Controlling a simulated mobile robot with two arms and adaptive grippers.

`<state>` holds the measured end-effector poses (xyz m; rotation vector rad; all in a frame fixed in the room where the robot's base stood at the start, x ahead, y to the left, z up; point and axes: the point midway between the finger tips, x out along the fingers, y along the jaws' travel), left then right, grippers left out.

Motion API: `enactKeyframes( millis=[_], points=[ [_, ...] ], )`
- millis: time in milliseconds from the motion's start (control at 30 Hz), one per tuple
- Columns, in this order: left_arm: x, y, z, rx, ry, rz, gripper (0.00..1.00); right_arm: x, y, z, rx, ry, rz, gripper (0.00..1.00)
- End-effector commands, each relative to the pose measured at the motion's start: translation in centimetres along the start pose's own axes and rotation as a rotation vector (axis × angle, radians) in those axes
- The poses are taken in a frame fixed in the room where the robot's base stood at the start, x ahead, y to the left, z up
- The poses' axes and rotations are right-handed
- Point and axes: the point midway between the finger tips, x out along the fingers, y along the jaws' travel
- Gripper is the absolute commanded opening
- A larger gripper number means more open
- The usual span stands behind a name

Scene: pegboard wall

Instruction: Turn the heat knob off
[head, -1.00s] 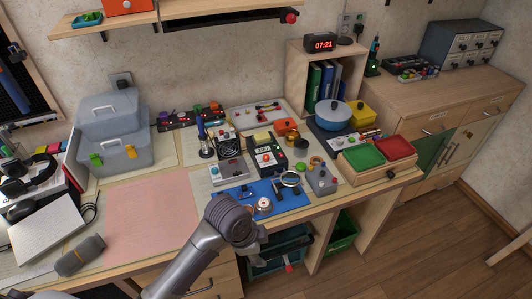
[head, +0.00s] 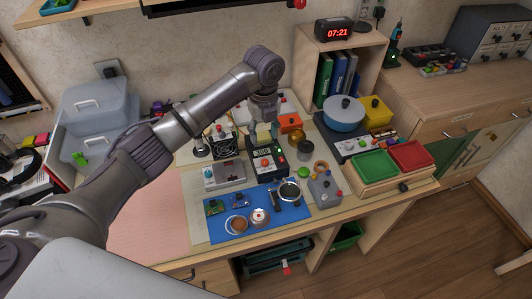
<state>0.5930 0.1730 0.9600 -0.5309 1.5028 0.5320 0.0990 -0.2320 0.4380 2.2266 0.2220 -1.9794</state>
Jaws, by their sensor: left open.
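A dark station (head: 278,160) with a small numeric display stands mid-bench. A round orange-red knob (head: 265,163) sits on its front, and a green light shows at its side. I take this as the heat knob, though its marking is too small to read. My left gripper (head: 263,130) points down just behind and above the station, open and empty, apart from the knob as far as I can see. Its fingers are small and partly merge with the dark things behind. My right gripper is not in view.
A blue mat (head: 225,222) with small parts lies in front. Green (head: 374,164) and red trays stand further right.

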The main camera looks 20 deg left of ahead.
Motion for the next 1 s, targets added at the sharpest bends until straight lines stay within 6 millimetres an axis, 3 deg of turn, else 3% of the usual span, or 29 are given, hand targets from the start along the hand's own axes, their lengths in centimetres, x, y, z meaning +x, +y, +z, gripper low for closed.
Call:
enactKeyframes(
  millis=[33, 100, 200, 267, 400, 567, 967, 1000],
  points=[
    [1.1, 0.1, -0.1, -0.002, 0.003, 0.003, 0.49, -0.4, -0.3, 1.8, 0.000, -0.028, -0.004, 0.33],
    [2.5, 0.0, -0.1, -0.002, 0.004, 0.003, 0.49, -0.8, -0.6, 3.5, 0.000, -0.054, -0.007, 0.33],
    [4.8, 0.0, -0.1, -0.003, 0.003, 0.002, 0.49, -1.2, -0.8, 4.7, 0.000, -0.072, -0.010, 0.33],
    [6.0, 0.0, -0.1, -0.003, 0.003, 0.002, 0.49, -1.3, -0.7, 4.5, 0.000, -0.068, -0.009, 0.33],
    [8.6, 0.0, -0.1, -0.002, 0.001, 0.001, 0.49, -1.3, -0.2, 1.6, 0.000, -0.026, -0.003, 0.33],
    [10.5, -0.1, 0.0, -0.003, 0.000, -0.001, 0.49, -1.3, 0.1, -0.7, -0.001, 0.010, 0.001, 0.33],
    [11.3, -0.1, 0.0, -0.002, -0.001, -0.002, 0.49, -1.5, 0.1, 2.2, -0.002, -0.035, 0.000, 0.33],
    [11.3, -0.1, 0.0, -0.002, -0.001, -0.002, 0.44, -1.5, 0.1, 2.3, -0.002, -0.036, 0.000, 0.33]
  ],
)
